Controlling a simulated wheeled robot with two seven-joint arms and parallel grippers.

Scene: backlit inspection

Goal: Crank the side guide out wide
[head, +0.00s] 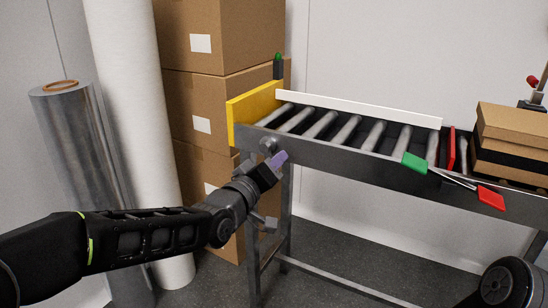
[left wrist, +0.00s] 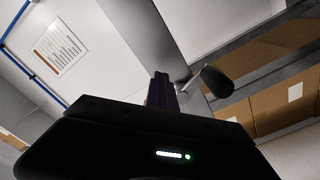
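The roller conveyor (head: 335,152) has a long white side guide (head: 355,107) along its far edge. A dark crank knob (head: 268,146) sits at the near left end of the frame. In the left wrist view the crank's dark rounded handle (left wrist: 213,81) stands out on a short arm, right of my fingers. My left gripper (head: 277,160), with purple tips, is just beside and below the knob; whether they touch is unclear. In the left wrist view its dark fingers (left wrist: 161,92) look together, with nothing seen between them. My right gripper is not in view.
A yellow plate (head: 254,107) closes the conveyor's left end. A green tab (head: 414,163) and a red tab (head: 491,198) stick out along the front. Flat boxes (head: 513,124) lie at the right. Stacked cartons (head: 205,85) and tall rolls (head: 140,130) stand at the left.

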